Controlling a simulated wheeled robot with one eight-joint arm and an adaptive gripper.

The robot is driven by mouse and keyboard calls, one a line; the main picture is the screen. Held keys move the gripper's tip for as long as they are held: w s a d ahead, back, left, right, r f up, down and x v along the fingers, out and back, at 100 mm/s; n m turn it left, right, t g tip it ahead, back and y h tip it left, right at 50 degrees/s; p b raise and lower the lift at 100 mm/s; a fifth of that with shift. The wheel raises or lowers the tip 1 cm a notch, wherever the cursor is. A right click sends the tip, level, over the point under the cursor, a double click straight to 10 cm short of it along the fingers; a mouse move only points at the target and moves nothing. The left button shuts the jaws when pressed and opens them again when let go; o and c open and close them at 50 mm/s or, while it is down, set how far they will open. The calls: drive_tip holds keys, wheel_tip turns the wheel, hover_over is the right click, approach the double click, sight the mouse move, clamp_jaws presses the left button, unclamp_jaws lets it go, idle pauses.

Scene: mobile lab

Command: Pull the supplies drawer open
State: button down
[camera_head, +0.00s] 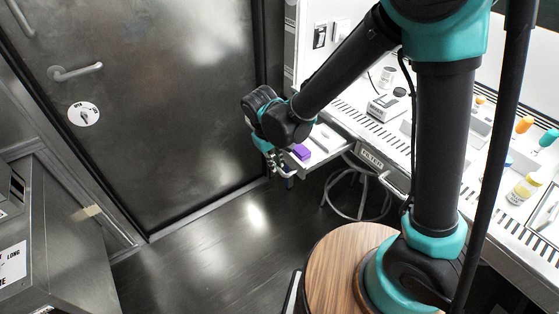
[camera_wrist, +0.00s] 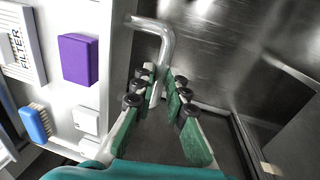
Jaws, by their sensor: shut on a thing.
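The supplies drawer (camera_head: 326,152) sticks out from under the counter at its far end, with its inside in view. A purple block (camera_head: 301,152) lies in it. In the wrist view the drawer (camera_wrist: 95,100) is on the left, with the purple block (camera_wrist: 78,60), a blue brush (camera_wrist: 35,123) and small white items. My gripper (camera_head: 283,170) is at the drawer's outer end. In the wrist view my gripper's fingers (camera_wrist: 158,78) are closed around the bent grey drawer handle (camera_wrist: 158,30). In the head view my gripper largely hides the handle.
A closed dark metal door (camera_head: 150,100) stands left of the drawer. A stool (camera_head: 355,195) is under the counter, beside a unit labelled FILTER (camera_head: 371,160). The white counter (camera_head: 395,135) carries a small device (camera_head: 388,107) and bottles. The floor (camera_head: 215,240) left of the stool is clear.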

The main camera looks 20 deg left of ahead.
drive_tip(key=c, duration=1.5)
unclamp_jaws()
drive_tip(key=shift+c, duration=0.2)
drive_tip(key=shift+r, duration=0.1)
wheel_tip(320, 180, up, 12)
drive_tip(key=s+a, duration=0.1)
drive_tip(key=shift+s+a+f, duration=0.2)
drive_tip(key=shift+s, duration=0.15)
